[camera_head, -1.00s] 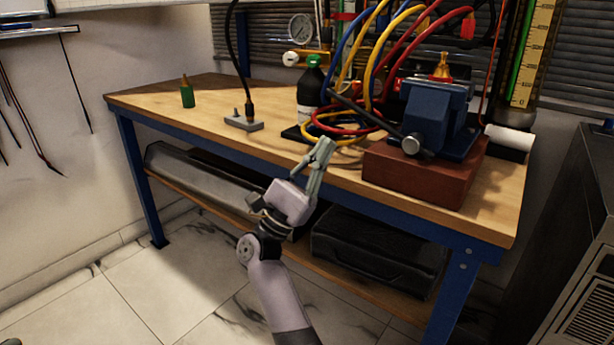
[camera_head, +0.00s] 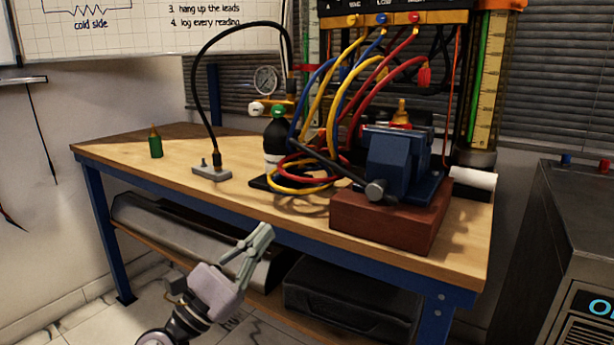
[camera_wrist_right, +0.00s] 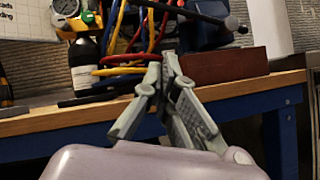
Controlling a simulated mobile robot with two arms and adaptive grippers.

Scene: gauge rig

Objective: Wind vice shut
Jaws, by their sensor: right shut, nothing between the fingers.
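The blue vice (camera_head: 400,160) stands on a red-brown block (camera_head: 390,220) at the right end of the bench. Its handle bar (camera_head: 345,170) slants up to the left from the round screw end (camera_head: 376,190) at the front. A brass-coloured piece (camera_head: 401,112) shows at the top of the vice; whether the jaws grip it I cannot tell. My right gripper (camera_head: 262,238) is shut and empty, in front of the bench edge, left of and lower than the vice. In the right wrist view its fingertips (camera_wrist_right: 165,62) point towards the bench, with the block (camera_wrist_right: 225,66) beyond to the right. My left gripper is out of view.
Red, yellow and blue hoses (camera_head: 310,170) loop beside the vice, near a dark bottle (camera_head: 275,145). A grey block with a black cable (camera_head: 212,173) and a green bottle (camera_head: 155,145) stand further left. The bench's front edge (camera_head: 250,215) lies between gripper and vice.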

